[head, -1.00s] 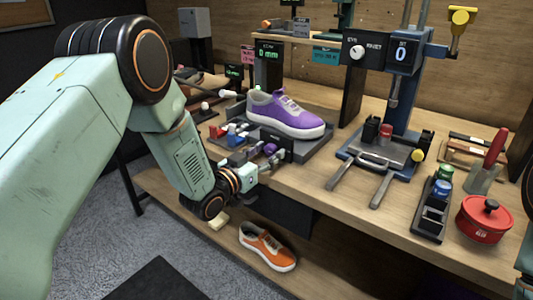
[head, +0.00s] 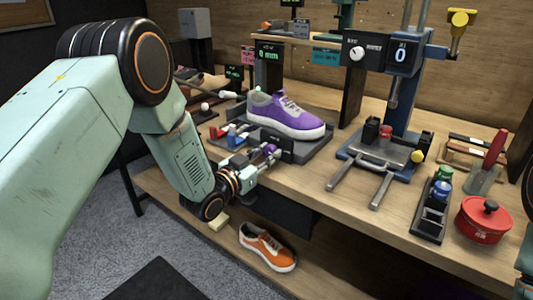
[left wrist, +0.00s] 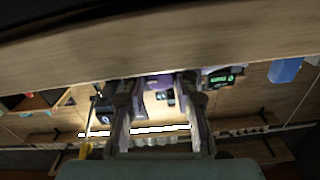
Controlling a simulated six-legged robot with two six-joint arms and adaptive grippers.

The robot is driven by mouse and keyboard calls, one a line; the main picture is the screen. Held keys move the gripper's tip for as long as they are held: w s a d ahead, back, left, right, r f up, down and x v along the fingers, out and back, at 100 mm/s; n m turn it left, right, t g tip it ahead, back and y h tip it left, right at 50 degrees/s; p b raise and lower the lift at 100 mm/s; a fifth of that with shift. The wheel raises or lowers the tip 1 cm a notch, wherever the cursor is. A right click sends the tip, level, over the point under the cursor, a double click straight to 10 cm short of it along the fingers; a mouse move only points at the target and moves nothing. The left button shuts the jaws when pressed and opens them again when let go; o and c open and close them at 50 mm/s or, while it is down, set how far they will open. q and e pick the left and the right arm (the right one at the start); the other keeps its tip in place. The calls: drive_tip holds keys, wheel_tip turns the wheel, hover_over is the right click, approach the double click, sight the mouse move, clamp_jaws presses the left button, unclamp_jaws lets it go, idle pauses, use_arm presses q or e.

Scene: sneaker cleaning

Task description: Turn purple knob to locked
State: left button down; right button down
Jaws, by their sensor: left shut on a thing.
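The purple knob (head: 271,148) is on the front of the dark grey stand below the purple sneaker (head: 285,114). My left gripper (head: 268,154) reaches it from the front left and is shut on it. In the left wrist view, a purple surface (left wrist: 158,81) shows between the two fingertips (left wrist: 158,88). The fingers partly cover the knob, so its turn angle and any locked mark cannot be read. My right gripper is not in view.
Red and blue parts (head: 234,135) sit left of the knob. A blue press stand (head: 399,120) with two front handles is to the right, and a red pot (head: 484,219) stands at far right. An orange sneaker (head: 267,246) is on the lower shelf.

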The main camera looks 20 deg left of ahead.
use_arm(q)
drive_tip(key=c, duration=1)
unclamp_jaws()
drive_tip(key=v, duration=1.2)
drive_tip(key=shift+r, duration=0.1)
